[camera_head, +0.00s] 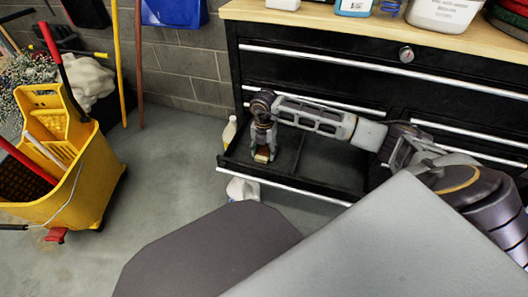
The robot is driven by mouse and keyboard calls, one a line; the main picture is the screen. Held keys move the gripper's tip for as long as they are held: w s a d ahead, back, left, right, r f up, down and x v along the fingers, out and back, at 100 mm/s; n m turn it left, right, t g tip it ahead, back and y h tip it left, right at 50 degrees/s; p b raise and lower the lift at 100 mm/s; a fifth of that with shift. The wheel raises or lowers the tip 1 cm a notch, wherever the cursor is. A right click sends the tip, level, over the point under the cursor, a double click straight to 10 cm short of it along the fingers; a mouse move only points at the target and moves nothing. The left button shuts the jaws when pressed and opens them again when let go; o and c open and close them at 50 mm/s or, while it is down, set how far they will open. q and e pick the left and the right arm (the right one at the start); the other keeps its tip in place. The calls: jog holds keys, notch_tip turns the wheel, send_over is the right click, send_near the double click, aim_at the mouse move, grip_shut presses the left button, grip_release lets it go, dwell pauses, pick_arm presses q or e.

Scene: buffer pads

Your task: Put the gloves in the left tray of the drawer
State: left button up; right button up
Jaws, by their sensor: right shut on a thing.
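The black drawer (335,198) of the tool chest is pulled open, and a divider splits it into trays. The left tray (237,160) lies under my right gripper (263,153). My right arm reaches in from the right across the drawer, and its gripper points down into the left tray. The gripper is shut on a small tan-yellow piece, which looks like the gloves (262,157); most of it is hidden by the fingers. I cannot tell whether it touches the tray floor. My left gripper is not in view.
A wooden worktop (340,22) with bottles tops the chest (300,68). A yellow mop bucket (75,180) stands at the left. Bottles stand on the floor beside and below the drawer's left end. The floor (160,185) between bucket and drawer is clear.

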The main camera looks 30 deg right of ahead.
aim_at(264, 151)
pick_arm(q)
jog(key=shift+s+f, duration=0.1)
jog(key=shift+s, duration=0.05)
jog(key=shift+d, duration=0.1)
pick_arm(e)
jog(key=o, duration=1.1)
jog(key=shift+f, duration=0.1)
jog(key=shift+c, duration=0.2)
notch_tip(264, 151, up, 2)
jog(key=shift+p, duration=0.4)
pick_arm(q)
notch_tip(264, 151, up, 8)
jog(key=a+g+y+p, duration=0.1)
jog(key=p, duration=0.3)
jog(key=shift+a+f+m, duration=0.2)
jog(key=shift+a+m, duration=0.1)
pick_arm(e)
notch_tip(264, 151, up, 10)
